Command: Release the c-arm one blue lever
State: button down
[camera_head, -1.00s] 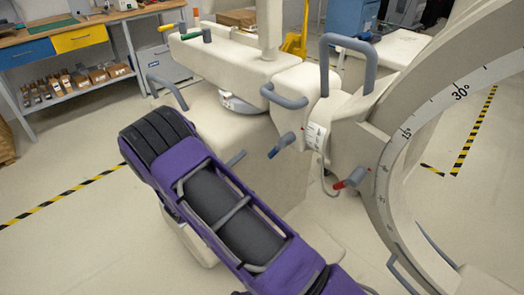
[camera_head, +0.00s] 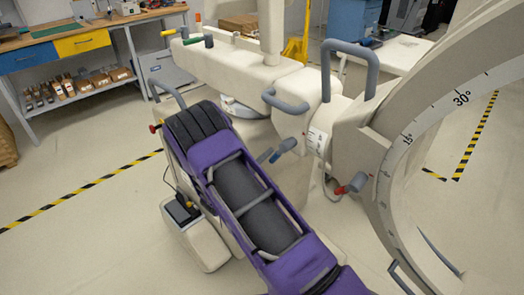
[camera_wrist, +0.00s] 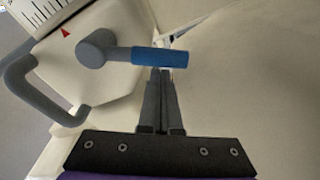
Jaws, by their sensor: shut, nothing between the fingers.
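The blue lever (camera_head: 284,148) sticks out from the side of the c-arm's white housing, near a grey handle. In the wrist view, the blue lever (camera_wrist: 160,57) has a grey round hub at its left, and its blue sleeve lies almost level across the picture. My gripper (camera_wrist: 160,72) is shut and empty. Its fingertips are right at the lower edge of the blue sleeve in the picture; I cannot tell whether they touch it. In the head view my purple arm hides most of the gripper.
A red-tipped lever (camera_head: 352,183) sits to the right, beside the large curved c-arm (camera_head: 395,170). Grey loop handles (camera_head: 350,62) stand out from the housing. A white foot with a black pedal (camera_head: 185,212) is left of my arm.

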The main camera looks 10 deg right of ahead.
jog(key=shift+s+d+f+n, duration=0.2)
jog(key=shift+s+f+n, duration=0.2)
jog(key=shift+n, duration=0.4)
jog(key=shift+s+d+f+n+b, duration=0.2)
jog(key=shift+s+f+n+b, duration=0.15)
jog(key=shift+n, duration=0.35)
jog(key=s+d+n+g+y+p, duration=0.1)
jog(key=s+d+n+p, duration=0.1)
jog(key=s+n, duration=0.3)
jog(key=shift+s+d+f+n, duration=0.25)
jog(key=shift+d+n, duration=0.6)
jog(key=shift+n, duration=1.35)
jog(key=shift+f, duration=0.1)
jog(key=v, duration=1.7)
jog(key=shift+a+r+p, duration=0.15)
jog(key=shift+r+p, duration=0.1)
jog(key=shift+p, duration=0.1)
